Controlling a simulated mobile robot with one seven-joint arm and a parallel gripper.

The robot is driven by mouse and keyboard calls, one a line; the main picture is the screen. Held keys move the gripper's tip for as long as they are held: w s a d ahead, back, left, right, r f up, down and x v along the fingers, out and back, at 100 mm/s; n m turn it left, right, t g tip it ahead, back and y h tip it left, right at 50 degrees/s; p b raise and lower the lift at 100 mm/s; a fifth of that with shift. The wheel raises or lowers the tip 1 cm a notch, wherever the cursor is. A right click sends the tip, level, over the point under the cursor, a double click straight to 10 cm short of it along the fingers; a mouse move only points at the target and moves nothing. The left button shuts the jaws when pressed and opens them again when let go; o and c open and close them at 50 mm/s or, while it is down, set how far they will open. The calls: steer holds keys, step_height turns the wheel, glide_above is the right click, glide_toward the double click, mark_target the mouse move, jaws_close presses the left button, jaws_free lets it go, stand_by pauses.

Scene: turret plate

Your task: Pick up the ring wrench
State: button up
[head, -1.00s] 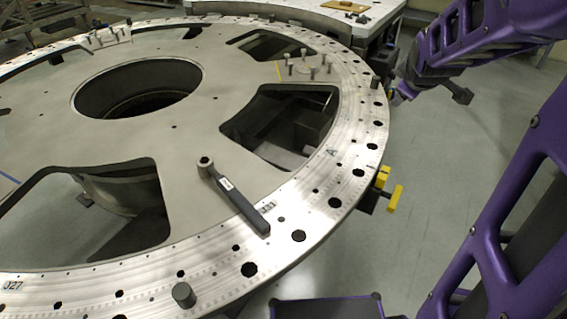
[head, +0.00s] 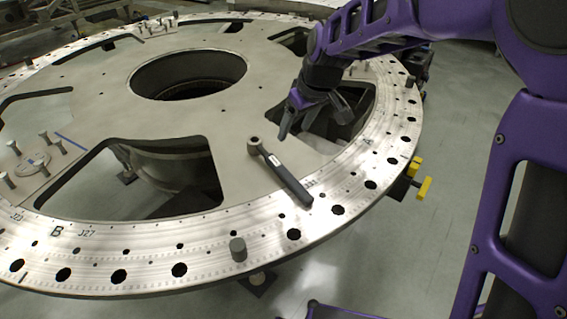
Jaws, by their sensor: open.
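The ring wrench (head: 289,181) lies flat on the turret plate (head: 235,168). Its ring end points to the upper left, and its dark handle reaches the bright, drilled outer rim. A small white label shows on the handle near the ring end. My gripper (head: 313,122) is open and empty. It hangs above the plate, up and to the right of the ring end in the picture, over the edge of a cut-out. It is apart from the wrench, and no part of the wrench is hidden.
A short grey peg (head: 238,249) stands on the rim below the wrench. Upright bolts (head: 43,138) stand at the left. Large cut-outs and a round central hole (head: 188,75) open the plate. A yellow clamp (head: 424,188) sticks out at the right edge.

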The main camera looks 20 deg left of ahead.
glide_toward(277, 163)
steer(key=x, duration=0.4)
steer(key=shift+w+f, duration=0.3)
steer(key=shift+b+x, duration=0.3)
steer(key=shift+x, duration=2.45)
steer(key=shift+s+a, duration=0.15)
steer(key=shift+s, duration=0.05)
jaws_close()
